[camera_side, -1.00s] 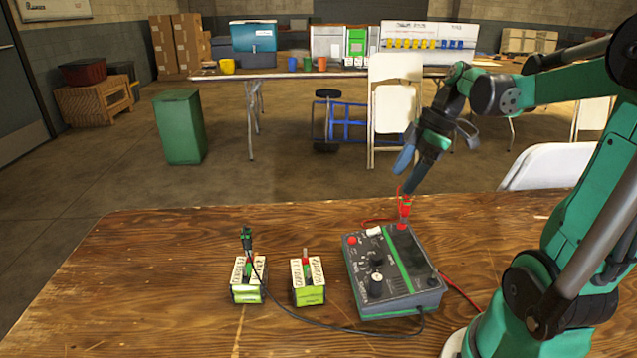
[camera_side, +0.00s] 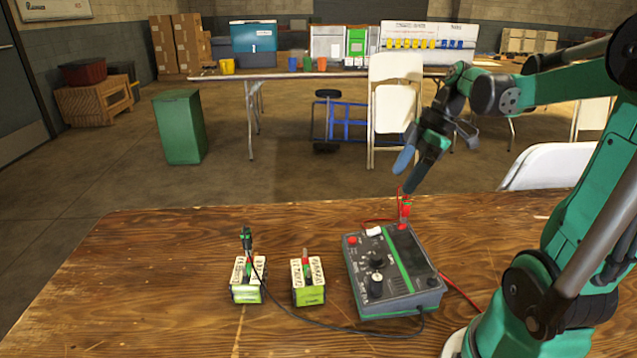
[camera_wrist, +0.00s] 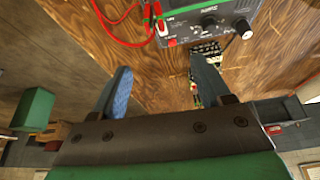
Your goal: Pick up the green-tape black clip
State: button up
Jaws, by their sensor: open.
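The green-tape black clip (camera_side: 247,240) stands upright on the left battery (camera_side: 247,281), with a black wire running to the charger. The charger (camera_side: 395,270) is a grey box with knobs and a green stripe; it also shows in the wrist view (camera_wrist: 205,22). A red clip (camera_side: 405,208) stands at the charger's back edge. My gripper (camera_side: 412,178) is open and empty, above and behind the charger near the red clip, well to the right of the black clip. In the wrist view its two blue-grey fingers (camera_wrist: 158,88) are spread apart with bare wood between them.
A second battery (camera_side: 308,281) stands between the left battery and the charger. A red wire (camera_side: 458,293) runs along the charger's right side. The wooden table (camera_side: 150,290) is clear at left. White folding chairs (camera_side: 548,168) stand behind the table.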

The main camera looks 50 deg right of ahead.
jog(key=shift+c, duration=0.9)
jog(key=w+a+f, duration=0.1)
jog(key=w+a, duration=0.7)
send_near(247, 230)
jog(key=x, duration=0.5)
jog(key=shift+f, duration=0.1)
jog(key=shift+x, duration=2.7)
grip_shut()
